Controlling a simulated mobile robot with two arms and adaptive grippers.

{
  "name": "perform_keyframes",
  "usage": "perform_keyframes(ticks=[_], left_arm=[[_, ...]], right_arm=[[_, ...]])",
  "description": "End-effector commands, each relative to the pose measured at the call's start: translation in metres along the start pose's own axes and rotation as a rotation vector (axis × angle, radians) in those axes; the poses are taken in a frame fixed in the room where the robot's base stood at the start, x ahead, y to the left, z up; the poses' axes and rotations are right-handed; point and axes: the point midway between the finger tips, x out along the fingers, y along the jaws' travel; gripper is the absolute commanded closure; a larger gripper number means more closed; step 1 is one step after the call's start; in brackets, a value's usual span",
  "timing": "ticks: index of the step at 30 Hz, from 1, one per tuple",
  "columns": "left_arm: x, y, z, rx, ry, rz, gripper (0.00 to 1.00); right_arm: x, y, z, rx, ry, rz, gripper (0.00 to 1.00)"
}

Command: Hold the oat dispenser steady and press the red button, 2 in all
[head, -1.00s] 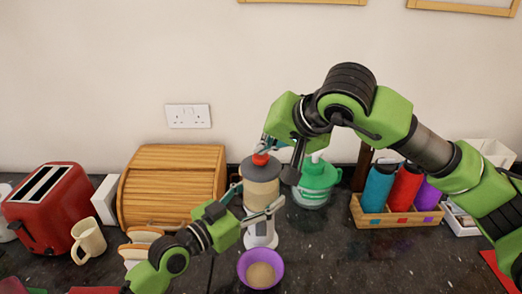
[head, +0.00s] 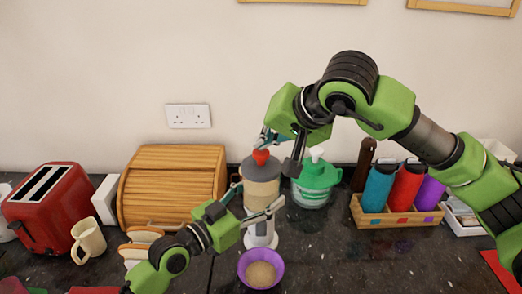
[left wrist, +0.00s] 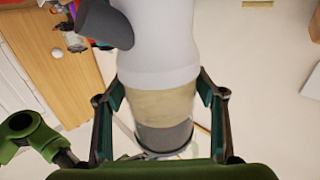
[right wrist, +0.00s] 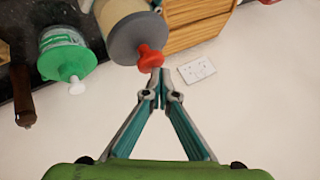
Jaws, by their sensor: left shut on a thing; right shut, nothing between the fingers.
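The oat dispenser (head: 262,190) stands upright, with a grey lid, a clear body of oats and a white base. Its red button (head: 261,157) is on top; it also shows in the right wrist view (right wrist: 150,58). My left gripper (head: 262,214) is shut on the dispenser's body, with a finger on each side in the left wrist view (left wrist: 162,105). My right gripper (head: 278,140) is shut and empty, its fingertips at the red button in the right wrist view (right wrist: 158,88); whether they touch cannot be told. A purple bowl (head: 279,270) holding oats sits below the spout.
A green and white container (head: 317,185) stands close right of the dispenser. A wooden bread bin (head: 172,185) is at its left. A wooden caddy (head: 397,218) with bottles stands at right. A mug (head: 88,240) and red toaster (head: 48,208) are further left.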

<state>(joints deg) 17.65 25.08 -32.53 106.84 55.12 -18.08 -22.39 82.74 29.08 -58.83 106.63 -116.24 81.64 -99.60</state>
Motion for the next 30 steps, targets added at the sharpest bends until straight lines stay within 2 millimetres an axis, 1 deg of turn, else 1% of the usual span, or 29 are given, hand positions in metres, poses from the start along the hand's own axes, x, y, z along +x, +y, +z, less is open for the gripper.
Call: perform_keyframes(ticks=[4,16,30], left_arm=[[0.0,0.0,-0.001,-0.001,0.002,0.0,0.8],[0.0,0.0,-0.001,-0.001,0.002,-0.001,0.8],[0.0,0.0,-0.001,-0.001,0.001,-0.001,0.8]], right_arm=[[-0.006,-0.005,-0.005,0.0,0.002,-0.002,1.0],[-0.01,-0.008,-0.008,-0.001,0.005,-0.005,1.0],[-0.04,-0.03,-0.029,-0.001,0.005,-0.004,1.0]])
